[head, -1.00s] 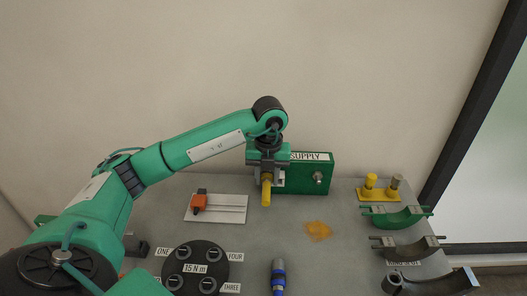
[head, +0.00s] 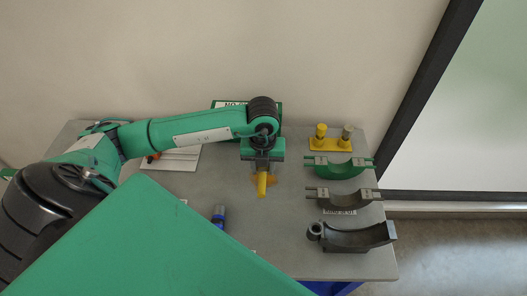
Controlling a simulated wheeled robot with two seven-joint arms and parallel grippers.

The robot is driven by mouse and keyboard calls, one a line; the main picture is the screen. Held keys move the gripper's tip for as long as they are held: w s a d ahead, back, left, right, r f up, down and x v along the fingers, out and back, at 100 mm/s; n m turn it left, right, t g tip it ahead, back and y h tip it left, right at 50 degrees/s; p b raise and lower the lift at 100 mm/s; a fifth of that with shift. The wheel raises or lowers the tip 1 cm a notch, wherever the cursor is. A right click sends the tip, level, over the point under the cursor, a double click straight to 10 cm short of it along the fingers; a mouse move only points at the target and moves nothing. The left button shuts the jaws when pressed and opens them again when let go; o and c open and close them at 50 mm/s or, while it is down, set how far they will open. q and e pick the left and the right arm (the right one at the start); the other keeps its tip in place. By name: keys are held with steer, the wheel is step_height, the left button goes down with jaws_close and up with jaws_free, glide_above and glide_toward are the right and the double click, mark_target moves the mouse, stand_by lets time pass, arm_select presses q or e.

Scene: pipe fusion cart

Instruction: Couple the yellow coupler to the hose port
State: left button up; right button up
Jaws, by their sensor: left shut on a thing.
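My left gripper (head: 262,167) is shut on the yellow coupler (head: 262,187), which hangs below the jaws above the grey table. An orange patch on the table shows behind the coupler. The green supply box (head: 218,104) stands at the back; my left arm covers most of it. The silver port on its face is hidden now. A blue fitting (head: 219,217), perhaps a hose end, lies on the table to the lower left of the gripper. My right gripper is not in view.
A yellow stand with two posts (head: 330,143), a green half-ring cradle (head: 338,169), a grey cradle (head: 343,201) and a dark cradle (head: 352,237) line the table's right side. A pale plate (head: 183,160) lies at the left. Table between coupler and cradles is clear.

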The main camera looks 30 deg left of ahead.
arm_select(q)
steer(key=shift+w+b, duration=0.15)
steer(key=shift+b, duration=0.15)
steer(key=shift+w+a, duration=0.1)
steer(key=shift+w, duration=0.15)
steer(key=shift+w+a+b, duration=0.25)
steer(key=shift+w+a, duration=0.1)
steer(key=shift+w, duration=0.2)
steer(key=shift+w+a+b, duration=0.25)
steer(key=shift+w+a, duration=0.05)
steer(key=shift+w, duration=0.2)
steer(key=shift+w+a+b, duration=0.3)
steer(key=shift+w+a, duration=0.25)
steer(key=shift+w, duration=0.35)
steer(key=shift+w+a, duration=0.1)
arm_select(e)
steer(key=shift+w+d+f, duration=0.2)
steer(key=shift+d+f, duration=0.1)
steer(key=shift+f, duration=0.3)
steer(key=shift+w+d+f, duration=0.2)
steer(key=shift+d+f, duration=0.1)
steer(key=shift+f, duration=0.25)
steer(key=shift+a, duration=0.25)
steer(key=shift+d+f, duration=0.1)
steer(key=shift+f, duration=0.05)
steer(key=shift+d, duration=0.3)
arm_select(q)
steer(key=shift+b, duration=0.35)
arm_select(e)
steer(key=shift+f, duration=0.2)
